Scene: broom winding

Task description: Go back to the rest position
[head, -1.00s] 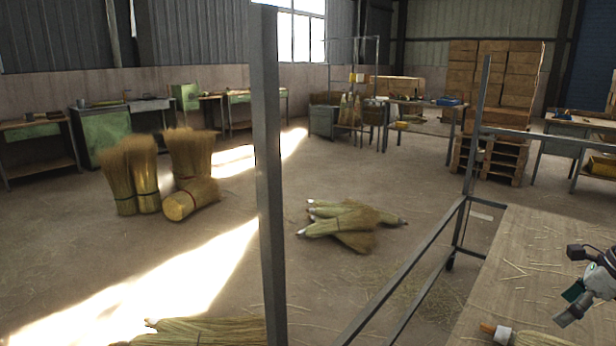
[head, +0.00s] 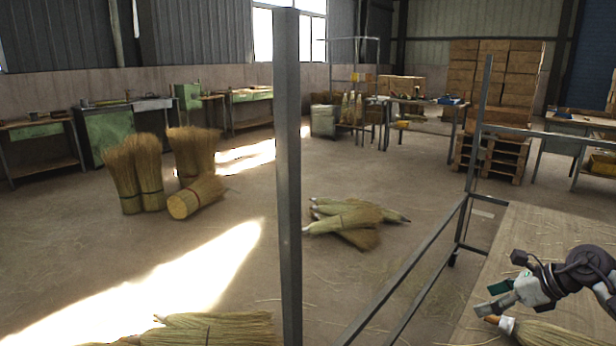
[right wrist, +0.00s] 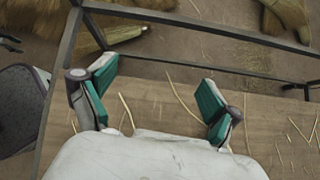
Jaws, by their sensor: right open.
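My right gripper (head: 497,297) is at the lower right in the head view, above the wooden work table (head: 520,232). In the right wrist view its two green-padded fingers (right wrist: 157,100) stand wide apart with nothing between them. A broom head (head: 550,334) with a white-and-orange tip lies on the table just below the gripper in the head view; its right part runs out of the picture. My left gripper does not show clearly in the head view.
A grey metal frame post (head: 288,180) stands close in front, with rails (head: 420,262) along the table's left side. Broom bundles (head: 345,220) lie on the floor, others (head: 135,172) stand at left. Straw (head: 215,328) lies at the bottom. Floor between is mostly clear.

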